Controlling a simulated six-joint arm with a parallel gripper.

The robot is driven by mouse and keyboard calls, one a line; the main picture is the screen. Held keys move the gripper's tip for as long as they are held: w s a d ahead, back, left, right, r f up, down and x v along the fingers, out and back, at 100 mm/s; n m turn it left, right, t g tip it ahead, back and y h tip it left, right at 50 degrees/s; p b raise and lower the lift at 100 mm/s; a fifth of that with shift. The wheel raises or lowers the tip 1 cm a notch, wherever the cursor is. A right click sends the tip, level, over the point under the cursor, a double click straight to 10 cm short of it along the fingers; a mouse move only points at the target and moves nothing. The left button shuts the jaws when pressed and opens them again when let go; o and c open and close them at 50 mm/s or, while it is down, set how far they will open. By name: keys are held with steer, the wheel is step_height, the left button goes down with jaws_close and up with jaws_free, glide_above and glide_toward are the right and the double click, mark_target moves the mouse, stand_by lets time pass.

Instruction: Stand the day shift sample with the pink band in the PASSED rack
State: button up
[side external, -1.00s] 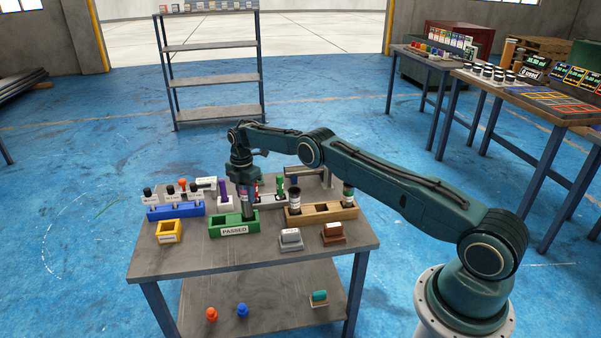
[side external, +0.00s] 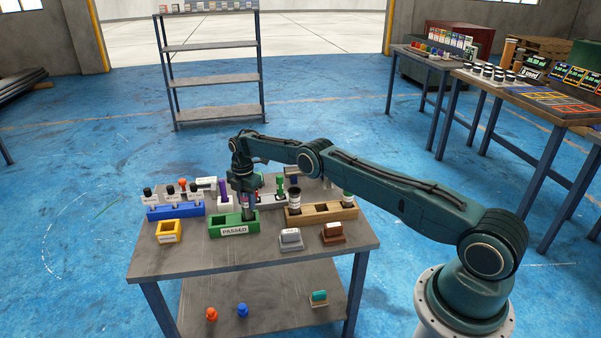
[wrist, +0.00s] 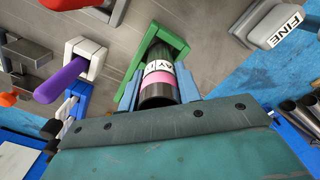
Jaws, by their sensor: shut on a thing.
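My gripper (wrist: 158,88) is shut on a dark tube, the day shift sample (wrist: 157,68), with a white label and a pink band. In the wrist view the tube lies between the two blue-grey fingers. Its far end is within the outline of the green PASSED rack (wrist: 178,43). In the side view my gripper (side external: 247,203) points down over the right part of the PASSED rack (side external: 229,231). The tube looks upright there, its lower end at the rack opening. I cannot tell whether it touches the rack floor.
A wooden rack (side external: 322,217) with dark tubes stands right of the green rack. A blue rack (side external: 174,213) with several capped tubes stands to the left. A yellow box (side external: 168,231), a grey block (side external: 291,240) and a brown block (side external: 333,234) stand near the front.

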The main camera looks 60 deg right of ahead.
steer(key=shift+f, duration=1.45)
steer(key=o, duration=1.2)
steer(key=shift+c, duration=0.2)
step_height(320, 180, up, 14)
